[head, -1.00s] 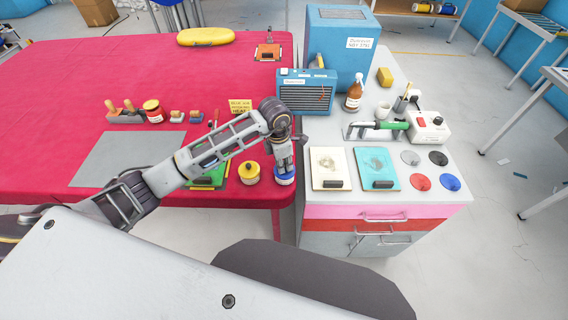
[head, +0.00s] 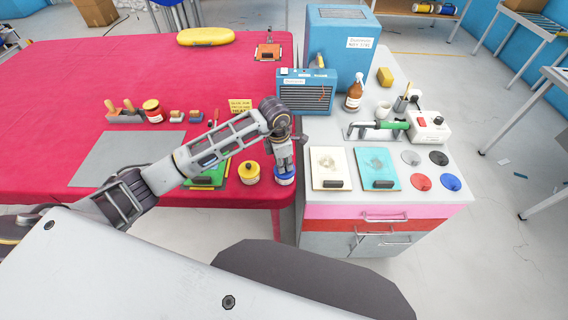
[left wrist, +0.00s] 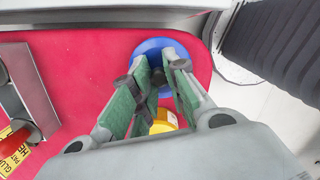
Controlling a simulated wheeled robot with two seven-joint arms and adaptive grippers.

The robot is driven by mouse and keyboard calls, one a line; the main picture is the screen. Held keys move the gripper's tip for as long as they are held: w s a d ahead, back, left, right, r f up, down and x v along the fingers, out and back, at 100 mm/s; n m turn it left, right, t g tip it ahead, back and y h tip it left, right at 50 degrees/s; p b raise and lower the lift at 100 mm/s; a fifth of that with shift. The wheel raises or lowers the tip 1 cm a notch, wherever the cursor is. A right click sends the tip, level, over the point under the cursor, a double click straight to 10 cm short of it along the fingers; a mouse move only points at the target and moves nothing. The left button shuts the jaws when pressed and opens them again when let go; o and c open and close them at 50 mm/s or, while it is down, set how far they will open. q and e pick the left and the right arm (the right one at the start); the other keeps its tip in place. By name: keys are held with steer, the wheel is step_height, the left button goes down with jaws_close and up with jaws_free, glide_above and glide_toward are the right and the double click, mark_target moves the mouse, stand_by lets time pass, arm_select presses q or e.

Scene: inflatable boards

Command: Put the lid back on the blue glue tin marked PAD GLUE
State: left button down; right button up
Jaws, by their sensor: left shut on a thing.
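The blue glue tin (head: 285,181) has a pale label and stands at the front right corner of the red table. My left gripper (head: 284,166) is directly above it, pointing down. In the left wrist view a round blue lid (left wrist: 176,46) lies under the fingertips (left wrist: 160,78), which are shut on its middle. The gripped part is hidden between the fingers. The lid appears to be at the tin's top; whether it is fully seated I cannot tell. The tin's marking is too small to read. My right gripper is in neither view.
A yellow-lidded tin (head: 249,175) stands just left of the blue tin. A yellow sign (head: 240,105) is behind. The grey cabinet (head: 328,203) at right holds two pads, several coloured discs, including a blue one (head: 450,182), and a blue heater (head: 305,92).

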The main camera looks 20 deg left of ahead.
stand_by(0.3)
arm_select(q)
steer(key=c, duration=1.3)
jaws_free()
steer(key=shift+c, duration=0.2)
steer(key=o, duration=0.5)
steer(key=shift+r, duration=0.2)
steer(key=shift+r+p, duration=1)
steer(key=shift+r, duration=0.65)
steer(key=shift+r+p, duration=0.8)
steer(key=shift+r, duration=0.9)
